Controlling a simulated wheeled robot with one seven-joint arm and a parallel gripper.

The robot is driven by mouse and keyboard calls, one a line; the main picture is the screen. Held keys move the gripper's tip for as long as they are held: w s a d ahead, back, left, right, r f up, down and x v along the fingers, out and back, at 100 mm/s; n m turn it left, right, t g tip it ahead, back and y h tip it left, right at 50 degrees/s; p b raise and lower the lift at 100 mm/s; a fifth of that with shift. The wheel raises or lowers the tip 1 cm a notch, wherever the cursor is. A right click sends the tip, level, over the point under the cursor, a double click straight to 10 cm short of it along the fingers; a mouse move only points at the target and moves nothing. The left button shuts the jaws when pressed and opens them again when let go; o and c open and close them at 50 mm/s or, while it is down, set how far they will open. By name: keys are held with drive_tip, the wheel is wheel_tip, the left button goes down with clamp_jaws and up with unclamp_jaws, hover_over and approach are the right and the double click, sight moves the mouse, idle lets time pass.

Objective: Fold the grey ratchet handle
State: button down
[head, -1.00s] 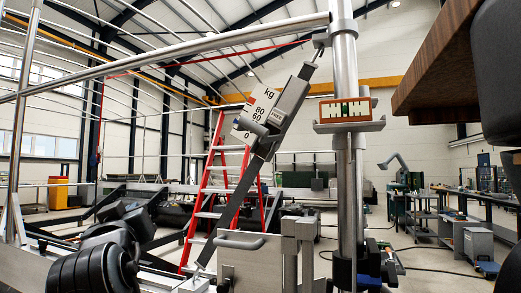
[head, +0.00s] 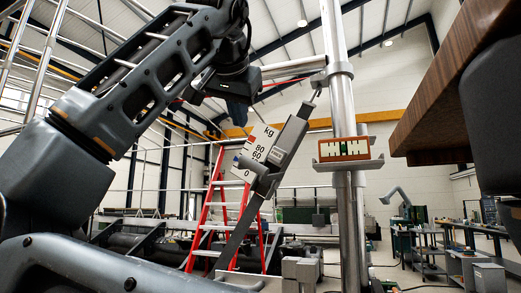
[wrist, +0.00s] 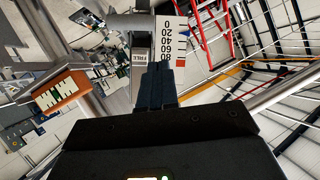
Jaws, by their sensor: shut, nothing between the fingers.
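The grey ratchet handle (head: 291,134) is a long box-like piece in the middle of the head view, slanting up to the right towards a metal post. It has a small FREE label and sits by a white kg scale plate (head: 262,142). A dark strap or bar (head: 234,229) runs down from it. My gripper (head: 238,116) is shut and empty, up and left of the handle, with the fingers near the scale plate. In the wrist view the shut fingers (wrist: 157,85) point at the ratchet (wrist: 130,28) and scale; contact cannot be told.
A metal post (head: 341,80) with a bracket holding an orange-framed level panel (head: 344,149) stands just right of the ratchet. A wooden slab (head: 430,100) hangs over the right side. A red ladder (head: 210,230) and workbenches stand behind.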

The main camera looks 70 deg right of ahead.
drive_tip(key=s+r+m+t+y, duration=0.1)
drive_tip(key=s+r+y, duration=0.2)
drive_tip(key=s, duration=0.5)
drive_tip(key=p, duration=0.3)
hover_over(262, 167)
drive_tip(key=a, duration=0.1)
wheel_tip(262, 167, down, 8)
drive_tip(key=shift+f, duration=0.5)
drive_tip(key=shift+a, duration=0.1)
